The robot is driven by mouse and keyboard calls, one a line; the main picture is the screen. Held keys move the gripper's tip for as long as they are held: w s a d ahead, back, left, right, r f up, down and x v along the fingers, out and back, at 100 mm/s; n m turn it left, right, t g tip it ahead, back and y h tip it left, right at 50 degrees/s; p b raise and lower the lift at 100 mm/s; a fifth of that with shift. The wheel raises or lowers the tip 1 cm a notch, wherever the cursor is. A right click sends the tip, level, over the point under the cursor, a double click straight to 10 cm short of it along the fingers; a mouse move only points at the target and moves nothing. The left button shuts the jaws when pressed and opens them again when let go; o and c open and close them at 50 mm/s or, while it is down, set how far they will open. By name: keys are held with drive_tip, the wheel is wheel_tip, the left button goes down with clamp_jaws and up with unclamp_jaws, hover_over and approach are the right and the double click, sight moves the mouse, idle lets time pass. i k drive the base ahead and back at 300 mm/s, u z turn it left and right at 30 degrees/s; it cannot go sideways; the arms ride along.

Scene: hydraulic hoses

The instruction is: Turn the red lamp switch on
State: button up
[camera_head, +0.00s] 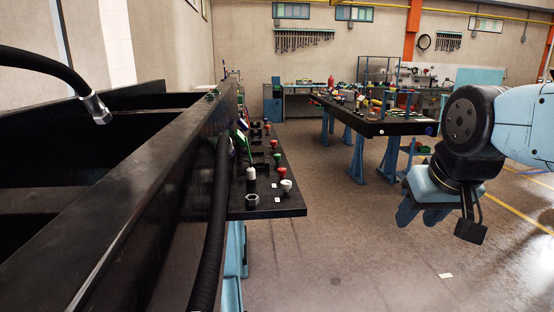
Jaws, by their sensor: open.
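A black control panel (268,204) juts out from the side of a long black bench at centre left. Several small knobs and switches stand on it, including a red one near its front (281,172), another red one further back (273,144) and a third at the far end (267,122). I cannot tell which of these is the red lamp switch, or its position. My gripper (422,215) hangs at the right, pointing down, open and apart from the panel. I see nothing between its fingers, though part of it is turned away.
The black bench (150,200) with raised walls fills the left. A black hose (212,230) runs down its side, and another hose with a metal fitting (96,108) hangs at upper left. A second table (375,128) on blue legs stands behind. Open floor lies between panel and gripper.

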sight(282, 171)
drive_tip(key=u, duration=0.1)
drive_tip(key=i, duration=0.95)
drive_tip(key=u, duration=0.15)
